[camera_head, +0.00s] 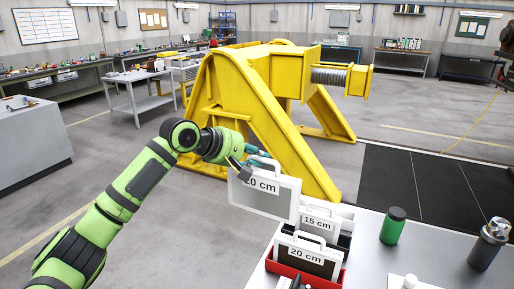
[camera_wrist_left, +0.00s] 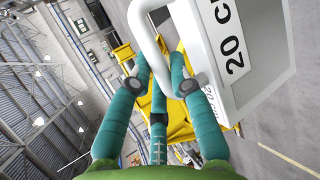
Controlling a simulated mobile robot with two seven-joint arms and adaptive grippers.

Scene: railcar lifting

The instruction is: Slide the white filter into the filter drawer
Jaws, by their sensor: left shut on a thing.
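My left gripper (camera_head: 256,166) is shut on the handle of a white-framed filter (camera_head: 264,199) marked 20 cm. The filter hangs in the air at the left edge of the table, with its grey panel facing my head. In the left wrist view, the fingers (camera_wrist_left: 165,84) close around the white handle, and the filter (camera_wrist_left: 236,50) fills the upper right. I cannot tell which holder is the filter drawer. My right gripper is out of view.
A green jar (camera_head: 393,227) and a dark bottle with a metallic top (camera_head: 487,246) stand on the grey table (camera_head: 440,265). A white bottle stands at the front edge. A large yellow steel frame (camera_head: 240,95) rises behind the held filter. Floor to the left is open.

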